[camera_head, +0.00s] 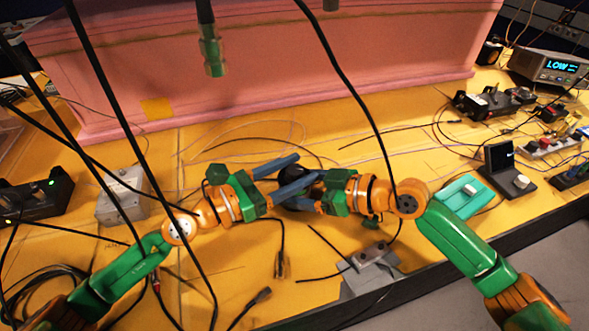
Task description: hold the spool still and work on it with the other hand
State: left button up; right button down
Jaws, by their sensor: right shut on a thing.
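A dark round thing, which looks like the spool (291,173), sits on the yellow table between my two grippers, mostly hidden by their blue fingers. My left gripper (305,166) comes in from the left with its two fingers spread apart. One finger passes above the dark spool and the other passes in front of it; I cannot tell whether they touch it. My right gripper (299,194) comes in from the right, low at the spool's near right side, and is shut on it. The contact itself is hidden behind the crossing fingers.
A pink foam wall (270,70) closes off the back. A grey metal box (122,194) stands left, and a grey bracket (370,268) stands at the front edge. A teal device (462,196) and a black stand (506,172) are right. Cables hang and lie all around.

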pick_arm(q)
grip_shut()
jog(key=shift+f+m+g, duration=0.25)
jog(key=shift+m+g, duration=0.05)
jog(key=shift+g, duration=0.1)
jog(key=m+g+h, duration=0.1)
jog(key=g, duration=0.1)
jog(key=m+g+h, duration=0.1)
jog(key=m+g, duration=0.1)
jog(key=g, duration=0.1)
jog(key=shift+w+r+m+h, duration=0.1)
jog(key=shift+r+m+h, duration=0.1)
jog(key=shift+m+h, duration=0.1)
jog(key=shift+m+g, duration=1.4)
jog(key=shift+g, duration=1.2)
jog(key=shift+o, duration=1.5)
grip_release()
